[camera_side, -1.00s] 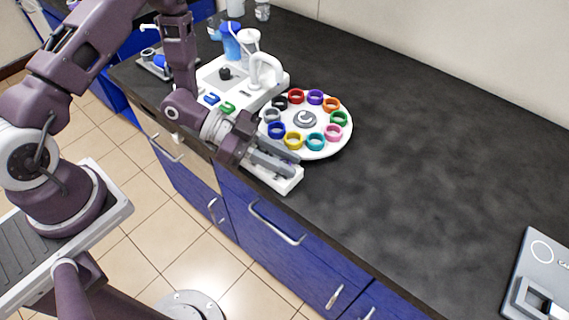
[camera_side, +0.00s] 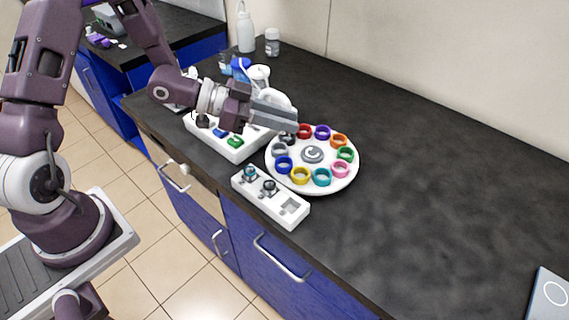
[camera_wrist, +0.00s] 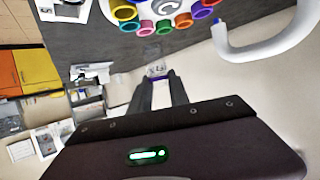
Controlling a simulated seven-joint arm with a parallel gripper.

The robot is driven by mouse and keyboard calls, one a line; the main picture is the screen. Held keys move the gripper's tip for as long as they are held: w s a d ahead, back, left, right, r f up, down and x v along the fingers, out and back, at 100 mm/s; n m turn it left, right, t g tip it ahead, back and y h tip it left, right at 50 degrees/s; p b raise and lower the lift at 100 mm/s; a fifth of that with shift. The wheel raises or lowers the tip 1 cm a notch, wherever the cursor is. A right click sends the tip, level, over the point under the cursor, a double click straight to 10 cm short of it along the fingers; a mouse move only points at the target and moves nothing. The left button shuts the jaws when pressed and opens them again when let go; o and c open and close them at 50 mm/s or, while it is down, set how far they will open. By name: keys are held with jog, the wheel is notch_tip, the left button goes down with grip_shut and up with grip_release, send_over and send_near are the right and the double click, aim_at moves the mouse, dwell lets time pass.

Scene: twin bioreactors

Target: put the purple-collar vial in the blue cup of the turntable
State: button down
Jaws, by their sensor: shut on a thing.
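My gripper (camera_side: 294,118) is raised above the back-left part of the turntable, its fingers close together and pointing right. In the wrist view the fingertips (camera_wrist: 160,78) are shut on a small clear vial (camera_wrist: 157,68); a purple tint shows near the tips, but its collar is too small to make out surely. The vial cannot be made out in the side view. The white round turntable (camera_side: 330,184) carries a ring of coloured cups. Its blue cup (camera_side: 284,165) is at the left, between the grey and yellow cups, and looks empty.
A white rack (camera_side: 275,207) at the counter's front edge holds two vials and has one empty square slot. A white device (camera_side: 228,150) with blue and green parts stands left of the turntable. Bottles stand at the back.

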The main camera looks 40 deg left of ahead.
notch_tip(320, 180, down, 9)
jog(key=shift+r, duration=0.15)
jog(key=c, duration=1.3)
grip_release()
jog(key=shift+o, duration=0.3)
